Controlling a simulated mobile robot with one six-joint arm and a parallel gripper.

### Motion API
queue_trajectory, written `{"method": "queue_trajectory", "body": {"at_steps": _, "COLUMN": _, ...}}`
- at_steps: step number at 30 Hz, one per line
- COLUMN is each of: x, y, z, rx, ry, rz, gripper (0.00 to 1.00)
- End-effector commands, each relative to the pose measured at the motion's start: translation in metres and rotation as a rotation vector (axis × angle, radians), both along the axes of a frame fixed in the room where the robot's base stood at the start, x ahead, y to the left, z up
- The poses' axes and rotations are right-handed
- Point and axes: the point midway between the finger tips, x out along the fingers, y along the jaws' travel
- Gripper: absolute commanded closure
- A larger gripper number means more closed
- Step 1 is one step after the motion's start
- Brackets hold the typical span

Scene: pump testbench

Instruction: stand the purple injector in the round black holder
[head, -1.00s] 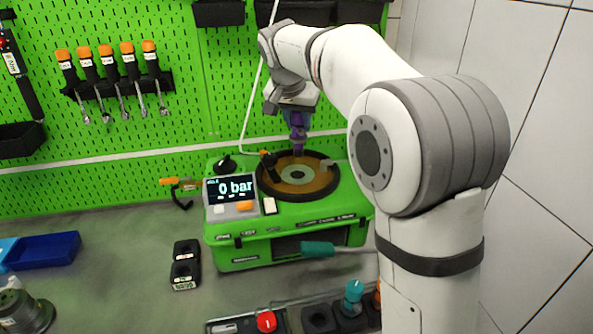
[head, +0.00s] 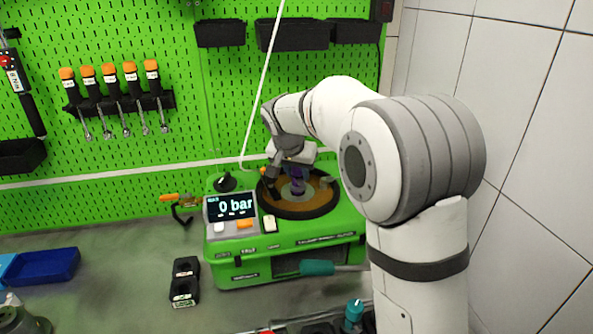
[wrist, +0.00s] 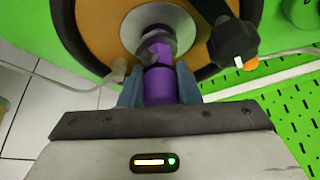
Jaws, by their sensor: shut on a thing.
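The purple injector (head: 297,185) is between the jaws of my gripper (head: 295,171), above the middle of the round black-rimmed dish (head: 304,213) on the green test unit. In the wrist view, the blue-grey fingers of my gripper (wrist: 159,92) are shut on the injector (wrist: 158,84) from both sides. Its far end points at the grey centre disc (wrist: 130,30) of the dish, inside an orange-brown ring. The injector looks roughly upright. I cannot tell whether its lower end touches or sits in the centre. My wrist partly covers its top in the head view.
A black clamp lever (wrist: 233,40) with an orange tip is close beside the injector. The green test unit (head: 290,262) has a display (head: 231,207) reading 0 bar. A black two-hole block (head: 185,282) and a blue tray (head: 48,265) are on the grey table.

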Motion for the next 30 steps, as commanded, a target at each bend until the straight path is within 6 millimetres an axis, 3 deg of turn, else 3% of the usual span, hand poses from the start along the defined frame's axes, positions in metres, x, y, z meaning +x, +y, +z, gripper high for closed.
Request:
{"method": "queue_trajectory", "body": {"at_steps": 8, "x": 0.0, "y": 0.0, "z": -0.007, "rx": 0.0, "ry": -0.001, "rz": 0.0, "gripper": 1.0}}
{"method": "queue_trajectory", "body": {"at_steps": 9, "x": 0.0, "y": 0.0, "z": -0.006, "rx": 0.0, "ry": 0.0, "rz": 0.0, "gripper": 0.68}}
{"method": "queue_trajectory", "body": {"at_steps": 16, "x": 0.0, "y": 0.0, "z": -0.006, "rx": -0.001, "ry": 0.0, "rz": 0.0, "gripper": 0.49}}
{"method": "queue_trajectory", "body": {"at_steps": 25, "x": 0.0, "y": -0.001, "z": -0.003, "rx": 0.0, "ry": 0.0, "rz": -0.001, "gripper": 0.48}}
{"method": "queue_trajectory", "body": {"at_steps": 30, "x": -0.005, "y": 0.002, "z": 0.013, "rx": 0.001, "ry": -0.005, "rz": 0.0, "gripper": 0.48}}
